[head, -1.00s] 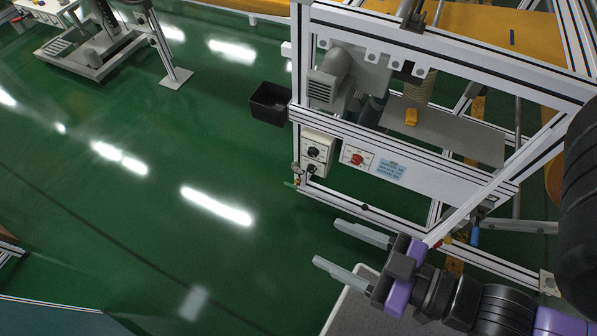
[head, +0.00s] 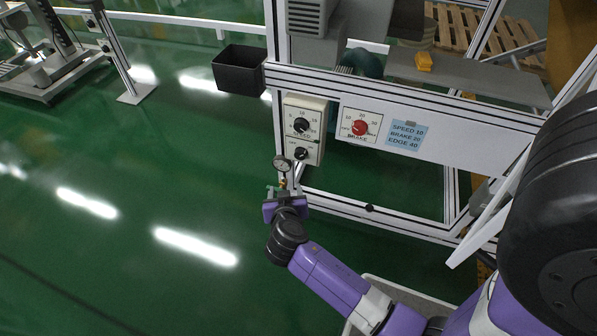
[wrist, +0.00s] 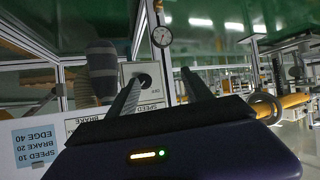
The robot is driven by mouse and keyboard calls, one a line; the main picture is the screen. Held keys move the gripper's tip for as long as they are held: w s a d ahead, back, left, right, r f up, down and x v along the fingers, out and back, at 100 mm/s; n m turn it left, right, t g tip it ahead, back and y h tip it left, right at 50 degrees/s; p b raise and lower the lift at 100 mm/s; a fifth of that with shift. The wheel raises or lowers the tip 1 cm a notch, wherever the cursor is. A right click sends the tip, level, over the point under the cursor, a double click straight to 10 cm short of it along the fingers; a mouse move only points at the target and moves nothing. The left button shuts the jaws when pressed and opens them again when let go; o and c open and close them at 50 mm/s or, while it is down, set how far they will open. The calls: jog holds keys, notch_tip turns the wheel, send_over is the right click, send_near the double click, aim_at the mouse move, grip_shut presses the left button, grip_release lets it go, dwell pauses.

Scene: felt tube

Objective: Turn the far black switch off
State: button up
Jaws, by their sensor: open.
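A cream control box (head: 304,128) on the machine frame carries an upper black knob (head: 300,125) with a number scale and a lower black knob (head: 301,153). I cannot tell which is the far black switch. My gripper (head: 279,189) is just below the box in the head view, its fingers small and partly hidden by my wrist. The wrist view, upside down, shows my gripper (wrist: 161,77) open and empty. A black knob (wrist: 143,80) on the box shows beside the left finger there. Contact cannot be told.
A red BRAKE knob (head: 360,127) and a blue label (head: 408,135) are to the right.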

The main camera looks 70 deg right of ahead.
aim_at(299, 156)
jog(key=d+m+g+h+b, duration=0.1)
jog(key=d, duration=0.4)
jog(key=w+d+f+m+g+b, duration=0.1)
jog(key=d+m+b, duration=0.1)
jog(key=d, duration=0.3)
jog(key=w+d+f+m+g+h+b, duration=0.1)
jog(key=d+b, duration=0.1)
jog(key=d, duration=0.3)
jog(key=shift+w+d+f+m+g+h, duration=0.1)
jog(key=shift+w+d+m+g+h, duration=0.2)
jog(key=shift+m, duration=0.1)
jog(key=shift+c, duration=0.5)
grip_shut()
